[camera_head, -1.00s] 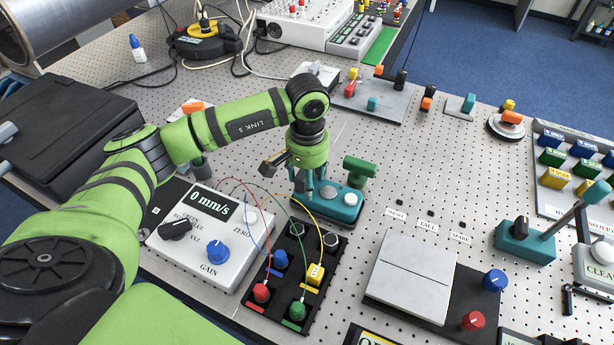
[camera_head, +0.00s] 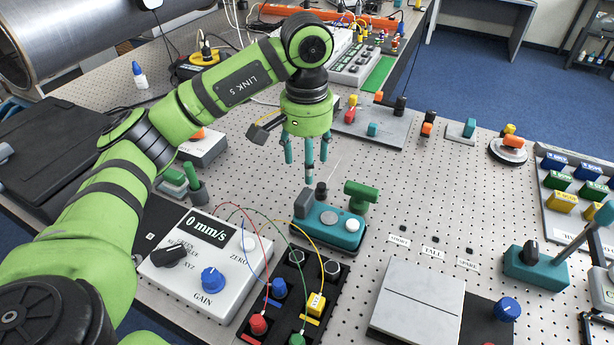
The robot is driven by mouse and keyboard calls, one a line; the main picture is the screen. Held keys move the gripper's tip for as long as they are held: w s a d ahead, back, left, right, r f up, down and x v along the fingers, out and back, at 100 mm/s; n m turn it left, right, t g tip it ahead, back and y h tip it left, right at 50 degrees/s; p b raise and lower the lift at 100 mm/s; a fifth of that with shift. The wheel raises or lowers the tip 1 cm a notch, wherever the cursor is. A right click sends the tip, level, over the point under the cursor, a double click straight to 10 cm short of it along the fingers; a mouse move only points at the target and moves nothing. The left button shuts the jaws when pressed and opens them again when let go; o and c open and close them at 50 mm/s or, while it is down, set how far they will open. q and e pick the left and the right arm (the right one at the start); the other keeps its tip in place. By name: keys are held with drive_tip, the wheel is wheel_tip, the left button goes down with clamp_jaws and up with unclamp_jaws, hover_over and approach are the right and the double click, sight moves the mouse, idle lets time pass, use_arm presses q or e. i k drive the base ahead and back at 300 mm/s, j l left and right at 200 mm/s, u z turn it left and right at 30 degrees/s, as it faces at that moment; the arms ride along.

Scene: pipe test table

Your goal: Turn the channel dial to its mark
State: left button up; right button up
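The white meter box (camera_head: 222,279) stands at the lower left with a display reading 0 mm/s. A black pointer knob (camera_head: 170,257) on its left side has small labels around it, including GREEN and XYZ; it looks like the channel dial. Its mark is too small to make out. My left gripper (camera_head: 306,168) points down above the teal box (camera_head: 327,228), well to the upper right of the dial. Its fingers are spread and hold nothing visible. My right gripper is out of view.
A blue GAIN knob (camera_head: 213,280) and a white ZERO knob (camera_head: 249,241) share the meter box. A black socket panel (camera_head: 318,268) with coloured plugs and wires stands right beside it. A green handle (camera_head: 194,176) rises behind the box.

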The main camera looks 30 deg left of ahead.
sight(169, 257)
drive_tip(key=k, duration=2)
